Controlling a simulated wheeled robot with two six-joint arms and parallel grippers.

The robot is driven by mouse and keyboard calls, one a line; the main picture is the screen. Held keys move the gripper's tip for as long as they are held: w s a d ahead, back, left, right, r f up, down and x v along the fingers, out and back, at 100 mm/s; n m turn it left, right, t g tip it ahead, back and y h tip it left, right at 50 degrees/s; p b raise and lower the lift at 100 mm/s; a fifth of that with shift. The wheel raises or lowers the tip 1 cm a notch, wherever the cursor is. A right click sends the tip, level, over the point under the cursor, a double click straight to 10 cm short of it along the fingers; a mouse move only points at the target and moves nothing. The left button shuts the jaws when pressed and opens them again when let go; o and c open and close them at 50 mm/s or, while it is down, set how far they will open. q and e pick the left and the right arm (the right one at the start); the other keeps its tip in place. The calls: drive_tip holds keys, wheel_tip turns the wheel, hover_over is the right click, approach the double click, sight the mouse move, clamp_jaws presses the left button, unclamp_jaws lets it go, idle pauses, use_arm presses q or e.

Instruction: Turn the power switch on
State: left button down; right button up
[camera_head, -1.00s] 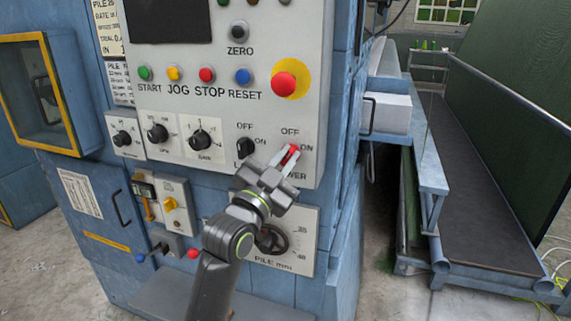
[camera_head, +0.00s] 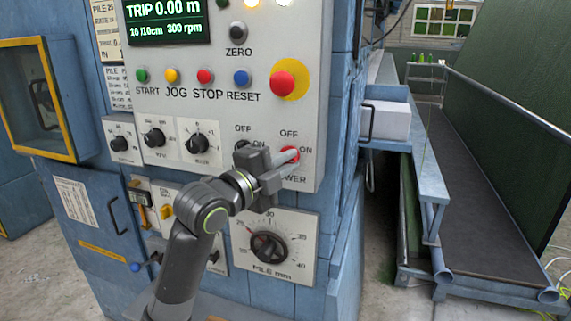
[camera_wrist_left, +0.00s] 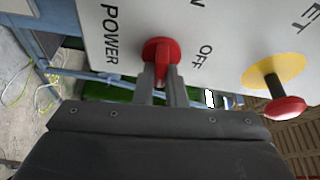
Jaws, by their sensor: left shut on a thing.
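The red power switch (camera_head: 294,152) is a rotary knob at the lower right of the grey control panel (camera_head: 310,110), between the OFF and ON labels and above POWER. My left gripper (camera_head: 287,156) reaches it from the lower left, with its fingers shut on the knob. In the left wrist view the two grey fingers (camera_wrist_left: 164,82) meet the red knob (camera_wrist_left: 161,50), which has the POWER and OFF labels on either side. The knob's handle is partly hidden by the fingers. In the head view it lies toward ON. My right gripper is not in view.
The display (camera_head: 165,22) is lit with green text, and lamps glow at the panel's top. A red emergency button (camera_head: 282,84) on a yellow disc is above the switch. The LAMP-side knob (camera_head: 243,147) is close left of my gripper. A pile dial (camera_head: 268,246) is below.

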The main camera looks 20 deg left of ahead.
use_arm(q)
drive_tip(key=shift+m, duration=0.7)
drive_tip(key=shift+g, duration=0.3)
drive_tip(key=c, duration=1.5)
unclamp_jaws()
drive_tip(key=shift+w, duration=0.1)
